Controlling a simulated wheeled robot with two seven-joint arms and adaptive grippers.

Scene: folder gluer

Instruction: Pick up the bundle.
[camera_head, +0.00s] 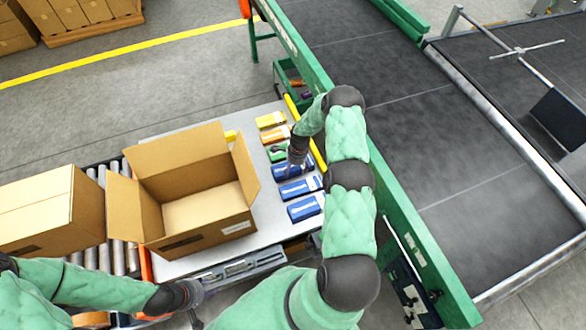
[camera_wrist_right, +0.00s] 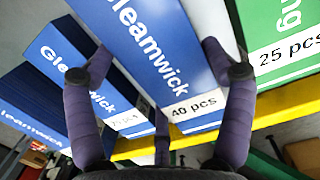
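Several flat bundles lie in a row on the pale table: yellow (camera_head: 270,120), orange (camera_head: 276,134), green (camera_head: 277,155) and blue ones (camera_head: 300,188) (camera_head: 306,207). My right gripper (camera_head: 294,158) is down at the blue bundle (camera_head: 287,172) beside the green one. In the right wrist view my right gripper (camera_wrist_right: 160,55) has its fingers spread on either side of a blue "Gleamwick 40 pcs" bundle (camera_wrist_right: 150,50); firm contact is not clear. My left gripper (camera_head: 190,293) is at the table's front edge, away from the bundles; its fingers are too small to read.
An open, empty-looking cardboard box (camera_head: 205,205) stands on the table (camera_head: 265,210) left of the bundles. A closed box (camera_head: 50,212) sits on rollers at the left. The green machine frame (camera_head: 400,215) and dark belt (camera_head: 440,120) border the right. A green bin (camera_head: 290,82) is behind.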

